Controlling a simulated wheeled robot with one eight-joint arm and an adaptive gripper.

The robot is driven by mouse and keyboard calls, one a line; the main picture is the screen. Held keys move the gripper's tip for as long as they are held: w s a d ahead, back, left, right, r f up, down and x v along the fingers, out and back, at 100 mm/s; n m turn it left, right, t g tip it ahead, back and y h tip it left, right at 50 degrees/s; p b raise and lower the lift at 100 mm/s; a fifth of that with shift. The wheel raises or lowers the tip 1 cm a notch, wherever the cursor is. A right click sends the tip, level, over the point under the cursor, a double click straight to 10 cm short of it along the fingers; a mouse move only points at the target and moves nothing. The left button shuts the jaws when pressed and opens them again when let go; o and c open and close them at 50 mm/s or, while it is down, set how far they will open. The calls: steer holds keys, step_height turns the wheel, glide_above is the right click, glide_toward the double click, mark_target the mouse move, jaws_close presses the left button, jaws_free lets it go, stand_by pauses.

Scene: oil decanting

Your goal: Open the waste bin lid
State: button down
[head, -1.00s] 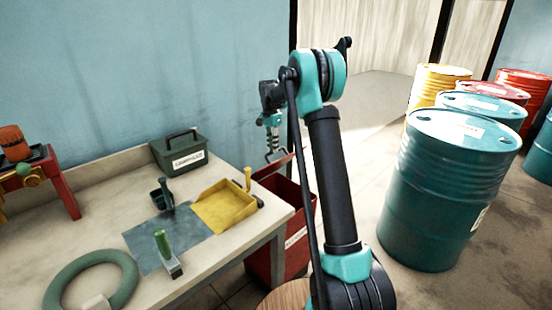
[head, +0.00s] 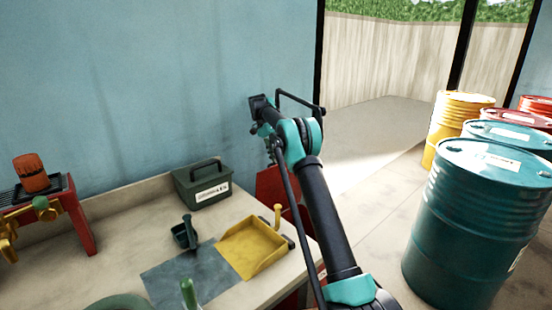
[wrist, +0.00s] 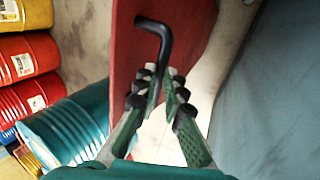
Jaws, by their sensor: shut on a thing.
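The waste bin's red lid (head: 268,185) stands steeply raised at the table's far right corner, partly behind my arm. In the wrist view the lid (wrist: 128,60) is a flat red panel with a bent black handle (wrist: 163,32). My gripper (wrist: 162,88) is shut on the lower end of this handle. In the head view my gripper (head: 274,152) is small and mostly hidden by my arm, just above the lid. The red bin body (head: 303,218) shows only in part, behind my arm and the table corner.
The table holds a green box (head: 204,188), a yellow dustpan-like tray (head: 252,247), a small dark scoop (head: 184,236) and a grey mat (head: 180,275). The blue wall (head: 150,90) is close behind. A teal drum (head: 480,225) stands at right; floor between is clear.

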steer(key=shift+w+a+f, duration=0.65)
steer(key=shift+a+f, duration=0.2)
steer(key=shift+f, duration=0.15)
steer(key=c, duration=1.8)
jaws_free()
steer(key=shift+w+a+f, duration=0.1)
steer(key=shift+w+f, duration=0.1)
steer(key=shift+f, duration=0.15)
steer(key=shift+c, duration=0.2)
steer(key=shift+o, duration=1.1)
steer(key=shift+r, duration=0.1)
steer(key=shift+o, duration=0.3)
steer(key=shift+d+r, duration=0.15)
steer(key=shift+d, duration=0.1)
step_height(320, 180, up, 10)
